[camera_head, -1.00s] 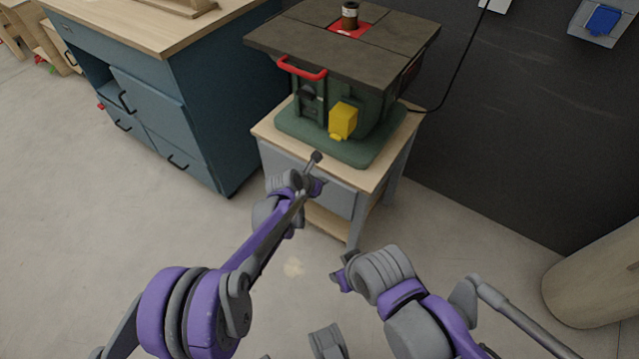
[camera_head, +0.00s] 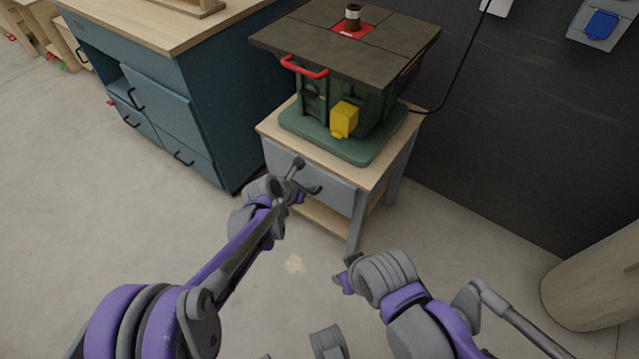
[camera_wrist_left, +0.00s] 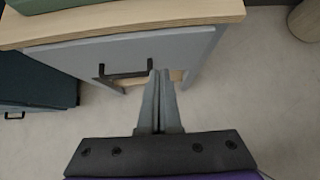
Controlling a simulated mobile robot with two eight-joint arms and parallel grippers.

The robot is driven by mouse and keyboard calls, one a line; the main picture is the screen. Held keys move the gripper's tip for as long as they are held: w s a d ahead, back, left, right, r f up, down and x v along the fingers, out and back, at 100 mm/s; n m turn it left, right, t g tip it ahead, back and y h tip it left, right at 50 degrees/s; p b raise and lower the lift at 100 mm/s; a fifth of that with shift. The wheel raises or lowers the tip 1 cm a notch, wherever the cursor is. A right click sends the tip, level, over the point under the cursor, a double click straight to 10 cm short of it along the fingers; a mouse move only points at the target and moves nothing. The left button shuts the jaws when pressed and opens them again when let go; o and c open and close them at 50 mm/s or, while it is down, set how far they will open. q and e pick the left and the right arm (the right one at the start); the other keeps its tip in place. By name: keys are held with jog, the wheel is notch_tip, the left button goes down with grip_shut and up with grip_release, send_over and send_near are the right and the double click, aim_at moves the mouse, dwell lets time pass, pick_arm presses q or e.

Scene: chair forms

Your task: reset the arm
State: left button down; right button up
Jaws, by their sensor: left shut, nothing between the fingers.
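My left gripper (camera_head: 297,165) is in front of the grey drawer (camera_head: 328,187) of the small wooden-topped stand. In the left wrist view, its two fingers (camera_wrist_left: 160,98) are together with nothing between them. The drawer's dark handle (camera_wrist_left: 125,72) shows just left of the fingertips there, and the gripper is not closed around it. My right arm is folded low in the head view, with its gripper (camera_head: 345,275) over the floor. Whether the right fingers are open or shut is unclear.
A green machine (camera_head: 345,115) with a dark flat top stands on the stand (camera_head: 268,128). A blue cabinet (camera_head: 225,105) is to the left and a dark wall (camera_head: 530,130) to the right. A round beige object (camera_head: 597,275) is at far right. The floor at left is open.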

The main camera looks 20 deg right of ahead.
pick_arm(q)
jog(key=v, duration=0.4)
jog(key=shift+a+r+p, duration=0.3)
jog(key=shift+a+p, duration=0.05)
